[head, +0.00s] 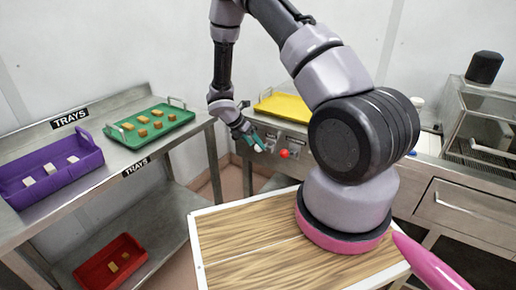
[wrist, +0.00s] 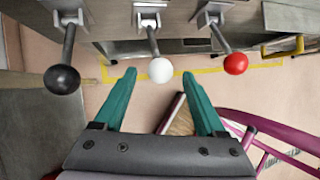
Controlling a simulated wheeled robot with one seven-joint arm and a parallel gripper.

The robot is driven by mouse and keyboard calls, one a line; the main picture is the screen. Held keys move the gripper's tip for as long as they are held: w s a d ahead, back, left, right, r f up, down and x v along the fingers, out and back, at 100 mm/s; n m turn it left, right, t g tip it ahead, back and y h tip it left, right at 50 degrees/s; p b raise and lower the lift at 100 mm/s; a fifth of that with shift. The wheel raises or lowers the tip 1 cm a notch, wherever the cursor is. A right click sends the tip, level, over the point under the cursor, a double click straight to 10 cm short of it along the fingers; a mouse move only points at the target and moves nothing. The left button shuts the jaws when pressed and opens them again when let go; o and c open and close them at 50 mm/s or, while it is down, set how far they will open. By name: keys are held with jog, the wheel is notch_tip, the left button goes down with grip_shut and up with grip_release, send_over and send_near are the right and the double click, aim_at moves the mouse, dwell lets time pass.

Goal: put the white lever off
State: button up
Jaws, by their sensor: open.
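The white lever (wrist: 160,69) shows in the wrist view as a white ball on a dark shaft, in the middle of three levers. Its ball appears between the tips of my gripper's two green fingers (wrist: 159,76), with a gap on each side. My gripper is open and holds nothing. I cannot tell how deep the ball sits between the fingers. In the head view my gripper (head: 249,141) is at the front panel of the steel counter, and the white lever is hard to make out beside it.
A black-knobbed lever (wrist: 62,79) is left of the white one and a red-knobbed lever (wrist: 235,63) is right, close to my right finger. A yellow tray (head: 285,107) lies above the panel. Purple (head: 70,176) and green (head: 128,139) trays stand on the left bench.

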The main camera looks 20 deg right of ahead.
jog(key=v, duration=0.6)
jog(key=shift+r, duration=0.35)
jog(key=shift+a, duration=0.1)
